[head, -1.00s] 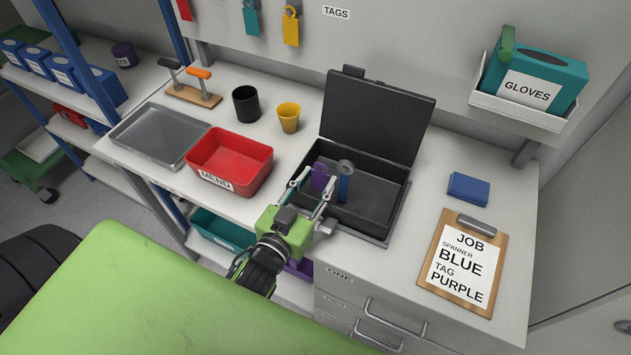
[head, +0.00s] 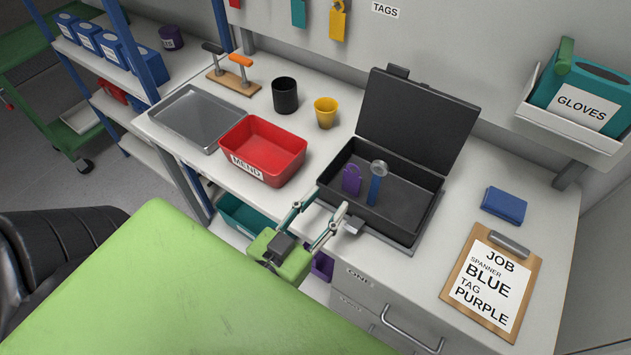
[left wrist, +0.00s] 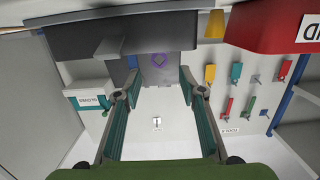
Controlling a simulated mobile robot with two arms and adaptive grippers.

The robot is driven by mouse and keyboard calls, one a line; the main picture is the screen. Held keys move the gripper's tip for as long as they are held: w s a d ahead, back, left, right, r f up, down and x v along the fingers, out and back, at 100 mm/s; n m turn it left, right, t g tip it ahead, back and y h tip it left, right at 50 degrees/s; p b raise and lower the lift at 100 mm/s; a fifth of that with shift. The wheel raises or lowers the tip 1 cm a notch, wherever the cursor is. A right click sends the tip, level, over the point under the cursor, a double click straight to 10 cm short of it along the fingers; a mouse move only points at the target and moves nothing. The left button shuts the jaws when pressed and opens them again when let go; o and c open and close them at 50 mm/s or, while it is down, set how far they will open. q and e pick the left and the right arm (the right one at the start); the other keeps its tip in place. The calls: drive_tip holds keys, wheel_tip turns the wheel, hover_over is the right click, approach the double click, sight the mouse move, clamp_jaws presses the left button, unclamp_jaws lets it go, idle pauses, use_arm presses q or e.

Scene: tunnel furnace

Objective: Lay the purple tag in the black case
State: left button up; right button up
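The purple tag (head: 352,180) is inside the open black case (head: 407,222), in its left part. It looks upright or leaning; I cannot tell what it rests on. The blue spanner (head: 376,188) with a grey ring end is just right of it in the same case. My left gripper (head: 320,208) is open and empty, in front of the case's near left edge and apart from the tag. My right gripper is not in view.
A red MEND bin (head: 262,150), a grey tray (head: 197,118), a black cup (head: 285,95) and a yellow cup (head: 325,112) stand left of the case. A blue box (head: 503,205) and a job clipboard (head: 490,282) lie to its right. The case lid (head: 415,120) stands open behind.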

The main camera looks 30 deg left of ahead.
use_arm(q)
drive_tip(key=shift+s+r, duration=0.2)
drive_tip(key=shift+s, duration=1.25)
